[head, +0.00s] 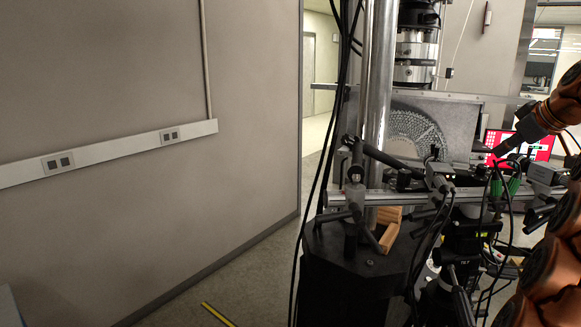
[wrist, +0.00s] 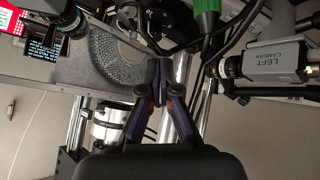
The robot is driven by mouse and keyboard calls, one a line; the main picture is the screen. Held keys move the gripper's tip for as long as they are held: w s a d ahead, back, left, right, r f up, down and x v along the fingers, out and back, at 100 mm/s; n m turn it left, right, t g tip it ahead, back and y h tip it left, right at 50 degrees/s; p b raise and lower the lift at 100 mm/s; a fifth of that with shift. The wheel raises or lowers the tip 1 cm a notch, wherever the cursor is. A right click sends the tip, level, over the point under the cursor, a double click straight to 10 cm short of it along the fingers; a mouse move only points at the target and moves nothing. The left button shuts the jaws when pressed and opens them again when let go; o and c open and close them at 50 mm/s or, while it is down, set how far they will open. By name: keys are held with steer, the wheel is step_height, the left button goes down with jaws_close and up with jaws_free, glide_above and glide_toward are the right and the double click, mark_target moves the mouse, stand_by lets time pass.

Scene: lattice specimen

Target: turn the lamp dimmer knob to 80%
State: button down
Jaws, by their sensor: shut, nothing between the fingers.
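I cannot pick out the lamp or its dimmer knob for certain in either view. My gripper (head: 497,153) is at the right of the head view, on the dark end of my orange arm, pointing down and left near the cluster of cameras and cables. In the wrist view my gripper (wrist: 164,64) has its dark purple fingers together, with nothing between them. Beyond the fingers are a shiny metal column (wrist: 175,115) and dark fittings; whether the fingertips touch anything I cannot tell.
A lattice specimen (head: 415,128) with a fan pattern sits behind the steel column (head: 378,75). Cables hang around the rig. A red screen (head: 535,147) stands behind. Floor at left is open.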

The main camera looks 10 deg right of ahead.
mark_target(484, 175)
steer(key=shift+w+d+f+b, duration=0.25)
steer(key=shift+f+b, duration=0.35)
steer(key=shift+f, duration=0.45)
steer(key=shift+w+d+f+b, duration=0.15)
steer(key=shift+w+f+b, duration=0.35)
steer(key=shift+f, duration=0.6)
steer(key=shift+w+d+f+b, duration=0.2)
steer(key=shift+f+b, duration=0.5)
steer(key=shift+f, duration=0.35)
steer(key=shift+w+r, duration=0.1)
steer(key=shift+w, duration=0.15)
steer(key=shift+d, duration=0.15)
steer(key=shift+d+r, duration=0.15)
steer(key=shift+d, duration=0.3)
steer(key=shift+s+d, duration=0.1)
